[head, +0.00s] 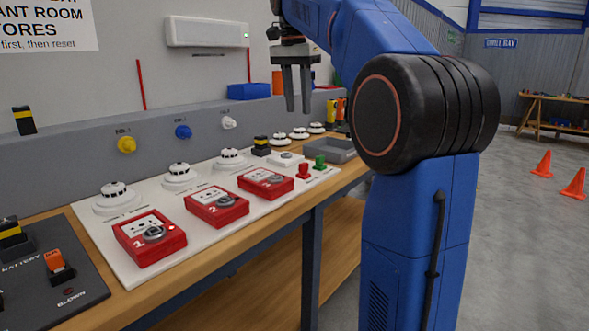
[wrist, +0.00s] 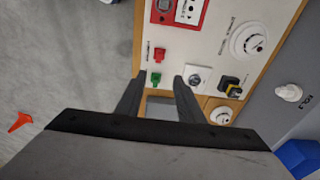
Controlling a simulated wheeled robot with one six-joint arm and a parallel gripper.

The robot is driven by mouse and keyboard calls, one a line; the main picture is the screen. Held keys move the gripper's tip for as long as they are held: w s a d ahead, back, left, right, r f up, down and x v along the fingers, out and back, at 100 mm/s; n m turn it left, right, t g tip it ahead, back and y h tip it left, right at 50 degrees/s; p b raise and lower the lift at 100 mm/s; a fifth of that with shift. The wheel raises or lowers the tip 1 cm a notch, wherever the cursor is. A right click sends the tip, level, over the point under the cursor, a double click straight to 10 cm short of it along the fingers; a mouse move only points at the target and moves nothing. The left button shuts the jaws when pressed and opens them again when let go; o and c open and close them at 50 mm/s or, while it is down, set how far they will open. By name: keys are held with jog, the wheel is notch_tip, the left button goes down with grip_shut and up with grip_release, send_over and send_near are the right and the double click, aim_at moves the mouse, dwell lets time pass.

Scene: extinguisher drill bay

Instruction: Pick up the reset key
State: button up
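No item is clearly recognisable as the reset key. Small red (head: 303,169) and green (head: 320,162) pieces stand at the right end of the white board; both show in the wrist view, red (wrist: 159,54) and green (wrist: 155,78). Three red call points (head: 149,240) sit in a row on the board, each with a grey round part on its face. My gripper (head: 298,110) hangs above the far end of the bench, pointing down, with nothing between its fingers. In the wrist view the fingers (wrist: 158,80) are spread apart, with the green piece below between their tips.
White detectors (head: 180,174) stand behind the call points. A white square box (head: 287,160), a black-and-yellow block (head: 261,147) and a grey tray (head: 335,151) lie at the far end. A dark battery panel (head: 50,290) is at the near left. Orange cones (head: 541,164) stand on the floor.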

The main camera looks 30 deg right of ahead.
aim_at(304, 163)
jog(key=f, duration=0.5)
jog(key=d+f, duration=0.1)
jog(key=f, duration=0.5)
jog(key=d+f, duration=0.1)
jog(key=f, duration=0.5)
jog(key=shift+w+d, duration=0.1)
jog(key=shift+w, duration=0.15)
grip_shut()
